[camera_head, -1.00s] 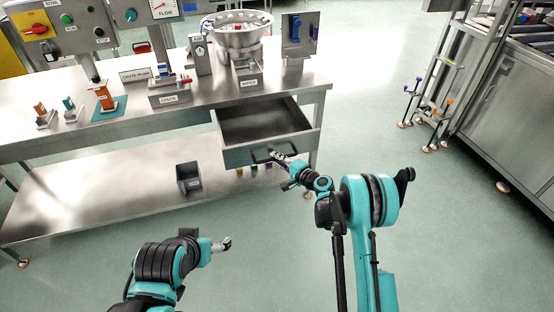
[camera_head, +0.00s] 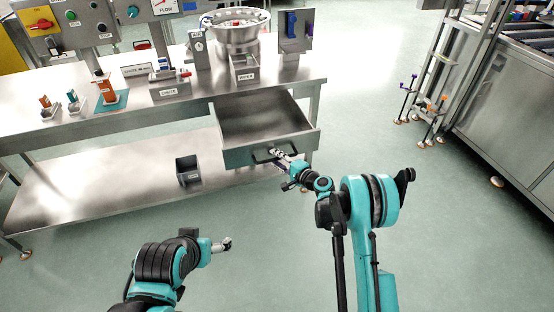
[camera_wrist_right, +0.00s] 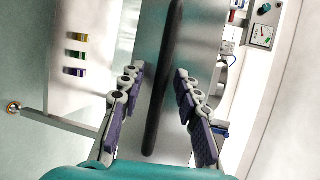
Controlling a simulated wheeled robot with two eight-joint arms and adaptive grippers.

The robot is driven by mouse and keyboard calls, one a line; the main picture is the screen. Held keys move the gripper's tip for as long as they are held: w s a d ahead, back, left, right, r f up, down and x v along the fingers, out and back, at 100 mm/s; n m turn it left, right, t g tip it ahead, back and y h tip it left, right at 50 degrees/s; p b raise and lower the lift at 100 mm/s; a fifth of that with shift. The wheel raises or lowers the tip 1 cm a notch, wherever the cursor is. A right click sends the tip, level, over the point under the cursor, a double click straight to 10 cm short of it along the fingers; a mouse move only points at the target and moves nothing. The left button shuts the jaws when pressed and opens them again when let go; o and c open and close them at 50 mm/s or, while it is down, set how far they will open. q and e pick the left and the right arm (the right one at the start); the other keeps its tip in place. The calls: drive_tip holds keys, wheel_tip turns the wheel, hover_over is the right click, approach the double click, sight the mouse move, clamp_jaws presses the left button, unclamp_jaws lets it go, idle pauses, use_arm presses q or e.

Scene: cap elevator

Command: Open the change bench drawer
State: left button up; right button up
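The change bench drawer (camera_head: 262,119) is pulled out from under the bench top, and its grey inside looks empty. Its front carries a dark bar handle (camera_head: 263,157). My right gripper (camera_head: 279,153) is at this handle. In the right wrist view, the handle bar (camera_wrist_right: 164,80) runs between the two fingers of my right gripper (camera_wrist_right: 160,100). The fingers stand apart, with visible gaps beside the bar; contact is hard to tell. My left gripper (camera_head: 227,244) is away from the bench, low over the floor, and too small to read.
The steel bench (camera_head: 165,104) carries a metal bowl (camera_head: 238,40), labelled bins and control panels. A small dark bin (camera_head: 188,171) stands on the lower shelf (camera_head: 95,195). A steel cabinet (camera_head: 510,110) stands at the right. The floor between is clear.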

drive_tip(key=v, duration=1.2)
drive_tip(key=s+d+r+n+g+h, duration=0.1)
drive_tip(key=s+r+n+g+h, duration=0.4)
drive_tip(key=s+r, duration=0.7)
drive_tip(key=s+d+n+h, duration=0.2)
drive_tip(key=s+d, duration=0.3)
drive_tip(key=s, duration=0.6)
drive_tip(key=s+d+n+h, duration=0.3)
drive_tip(key=s+d, duration=0.2)
drive_tip(key=s, duration=0.5)
drive_tip(key=shift+s+f+n, duration=0.35)
drive_tip(key=shift+s+n, duration=0.05)
